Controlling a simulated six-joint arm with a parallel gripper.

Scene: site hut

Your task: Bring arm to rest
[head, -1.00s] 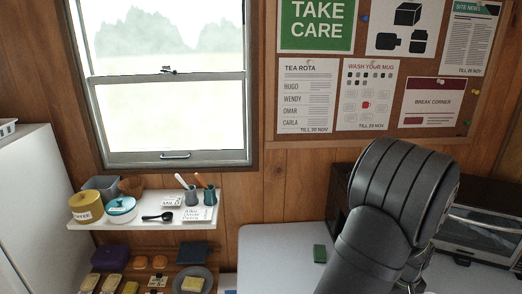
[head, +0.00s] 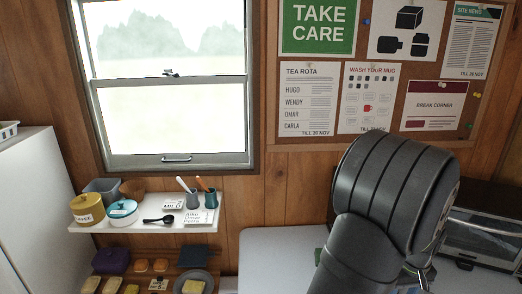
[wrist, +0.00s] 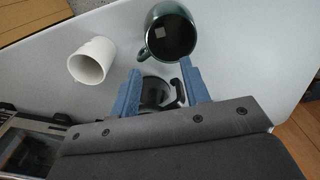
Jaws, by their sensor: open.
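My gripper (wrist: 162,82) shows in the wrist view with its two blue fingers spread apart and nothing held between them. It is above the pale table top (wrist: 125,25). A dark green mug (wrist: 157,45) with a dark inside lies beyond the fingertips. A white cup (wrist: 92,62) is to the left of the fingers. A black handled thing (wrist: 155,92) shows between the fingers, lower down and partly hidden by my gripper. In the head view my arm (head: 385,210) fills the lower right, and its gripper is out of that picture.
A toaster oven (head: 485,225) stands at the right, partly behind my arm. A white wall shelf (head: 135,225) with pots and utensils is at the left, above a lower shelf of food. The table (head: 270,250) has clear room left of my arm.

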